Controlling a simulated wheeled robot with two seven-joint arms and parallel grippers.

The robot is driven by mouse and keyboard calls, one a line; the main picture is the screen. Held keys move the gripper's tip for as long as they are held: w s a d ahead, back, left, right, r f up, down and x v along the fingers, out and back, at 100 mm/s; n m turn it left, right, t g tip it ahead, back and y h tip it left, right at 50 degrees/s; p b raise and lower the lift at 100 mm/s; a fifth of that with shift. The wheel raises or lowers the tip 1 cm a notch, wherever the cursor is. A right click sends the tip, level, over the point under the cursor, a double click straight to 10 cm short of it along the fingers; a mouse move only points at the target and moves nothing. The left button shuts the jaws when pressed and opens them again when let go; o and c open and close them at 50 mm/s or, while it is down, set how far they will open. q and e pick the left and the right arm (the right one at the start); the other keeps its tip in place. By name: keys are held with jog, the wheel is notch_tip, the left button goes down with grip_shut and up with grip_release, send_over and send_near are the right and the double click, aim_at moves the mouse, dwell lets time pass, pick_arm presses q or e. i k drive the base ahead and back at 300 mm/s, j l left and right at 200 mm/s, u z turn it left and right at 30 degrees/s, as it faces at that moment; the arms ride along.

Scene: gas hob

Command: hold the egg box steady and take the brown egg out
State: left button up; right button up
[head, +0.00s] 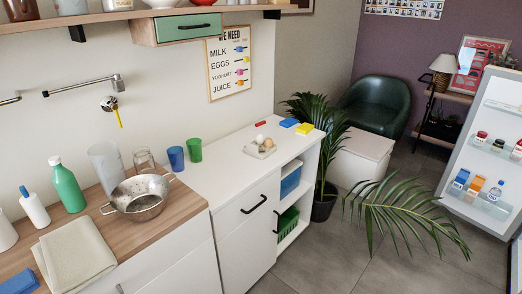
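A small pale egg box (257,154) sits on the white counter (222,170) near its back right part. A white egg (260,139) shows at its upper left. A brown egg (268,143) shows just to the right of the white one. Both are small in this view, and I cannot tell how deep they sit in the box. Neither of my grippers is in view, and nothing touches the box.
A red item (260,123), a blue block (289,122) and a yellow block (304,128) lie behind the box. Blue (176,158) and green (194,150) cups stand to its left, beyond them a metal colander (140,197). The counter's front is clear.

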aim_at(269, 142)
jog(key=u, duration=0.45)
jog(key=i+l+u, duration=0.3)
jog(key=l+u, duration=0.25)
jog(key=i+l+u, duration=0.3)
jog(key=l, duration=0.15)
jog(key=k, duration=0.1)
